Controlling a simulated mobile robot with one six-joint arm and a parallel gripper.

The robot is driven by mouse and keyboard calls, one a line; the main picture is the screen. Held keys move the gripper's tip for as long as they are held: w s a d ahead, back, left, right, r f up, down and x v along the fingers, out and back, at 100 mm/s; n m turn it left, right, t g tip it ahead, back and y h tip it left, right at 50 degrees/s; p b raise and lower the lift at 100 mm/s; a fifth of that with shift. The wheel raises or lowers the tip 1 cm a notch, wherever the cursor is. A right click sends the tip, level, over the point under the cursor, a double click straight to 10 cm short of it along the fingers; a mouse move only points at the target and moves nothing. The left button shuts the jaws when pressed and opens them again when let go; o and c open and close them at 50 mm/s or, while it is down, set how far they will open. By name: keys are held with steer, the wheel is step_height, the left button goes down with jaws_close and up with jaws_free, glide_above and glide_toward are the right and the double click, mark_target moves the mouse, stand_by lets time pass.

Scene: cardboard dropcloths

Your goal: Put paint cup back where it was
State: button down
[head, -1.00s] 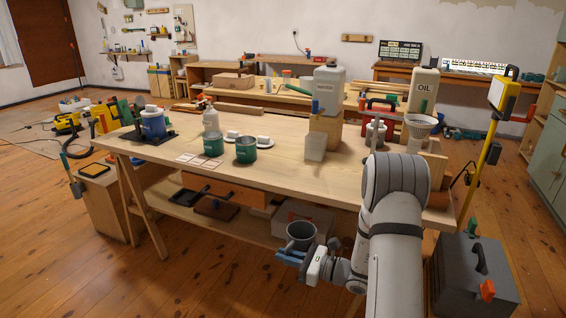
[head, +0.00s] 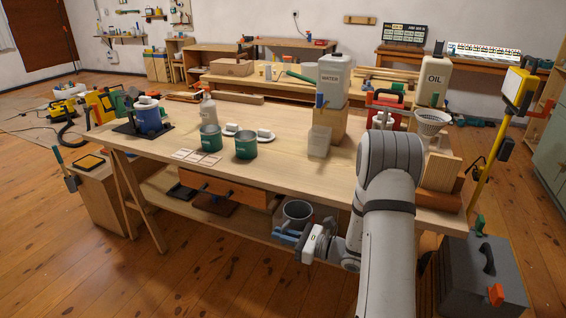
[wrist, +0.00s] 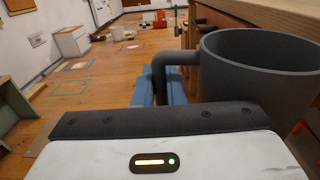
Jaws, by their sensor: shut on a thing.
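A dark grey cup with a handle (head: 297,212) is in my gripper (head: 291,236), low in front of the workbench (head: 290,170). In the wrist view the grey cup (wrist: 260,70) fills the upper right, and its handle lies at the blue fingers (wrist: 160,88). My gripper is shut on the cup, which looks upright and clear of the bench top. The cup's inside is mostly hidden. I cannot tell which cup the task calls the paint cup.
A blue can (head: 148,119) stands at the bench's left end. The front middle of the bench top is clear.

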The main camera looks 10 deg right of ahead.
mark_target(283, 227)
step_height(283, 227, up, 6)
steer(key=p, duration=0.5)
steer(key=shift+r, duration=0.2)
steer(key=w+r+m+t+h, duration=0.1)
steer(key=w+r, duration=0.3)
steer(key=r, duration=0.8)
steer(key=w+a+r+m+t+h, duration=0.1)
steer(key=w+r, duration=0.3)
steer(key=r, duration=0.7)
steer(key=shift+w+r+t+h+b, duration=0.3)
steer(key=shift+r+t, duration=0.1)
steer(key=shift+a, duration=0.1)
